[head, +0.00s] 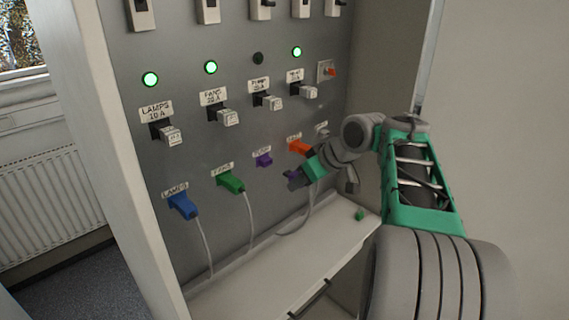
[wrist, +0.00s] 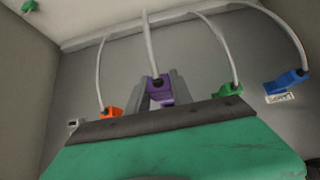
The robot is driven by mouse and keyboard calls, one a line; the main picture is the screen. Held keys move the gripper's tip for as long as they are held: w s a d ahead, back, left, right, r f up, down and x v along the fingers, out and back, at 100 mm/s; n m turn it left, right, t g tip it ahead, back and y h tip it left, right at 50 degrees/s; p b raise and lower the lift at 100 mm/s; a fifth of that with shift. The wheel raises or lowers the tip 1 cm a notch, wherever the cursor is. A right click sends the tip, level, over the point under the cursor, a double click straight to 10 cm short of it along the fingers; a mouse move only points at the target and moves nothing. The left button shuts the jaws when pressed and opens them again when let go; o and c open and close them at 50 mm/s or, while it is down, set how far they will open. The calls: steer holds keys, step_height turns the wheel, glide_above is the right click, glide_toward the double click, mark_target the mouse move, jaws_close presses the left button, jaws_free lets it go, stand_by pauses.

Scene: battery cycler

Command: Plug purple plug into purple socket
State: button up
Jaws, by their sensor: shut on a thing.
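The purple plug (head: 294,180) is held in my gripper (head: 303,175), in front of the panel. It lies below and to the right of the purple socket (head: 263,160) in the head view, apart from it. The socket looks empty. In the wrist view, the purple plug (wrist: 160,90) sits between the two grey fingers of my gripper (wrist: 158,97), with its pale cable running up in the picture. The purple socket is not visible in the wrist view. The plug's front end is hidden there.
Blue (head: 183,205), green (head: 231,181) and orange (head: 299,147) plugs sit in the panel, close by on either side. Cables hang from the blue and green plugs to the white shelf (head: 270,277). A small green object (head: 359,215) lies on the shelf. Breaker switches are above.

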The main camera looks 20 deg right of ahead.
steer(key=shift+w+a+f, duration=0.1)
steer(key=shift+w+a, duration=0.1)
steer(key=shift+w, duration=0.25)
steer(key=shift+w+a, duration=0.3)
steer(key=shift+w, duration=0.45)
steer(key=shift+w+a, duration=0.3)
steer(key=shift+w, duration=0.5)
steer(key=shift+w+a, duration=0.3)
steer(key=shift+w, duration=0.45)
steer(key=shift+w+a+p, duration=0.3)
steer(key=shift+w+p, duration=0.1)
steer(key=shift+w, duration=0.3)
steer(key=shift+w+a+p, duration=0.3)
steer(key=shift+w+p, duration=0.05)
steer(key=shift+w, duration=0.35)
stand_by(1.0)
steer(key=o, duration=1.1)
steer(key=shift+c, duration=0.2)
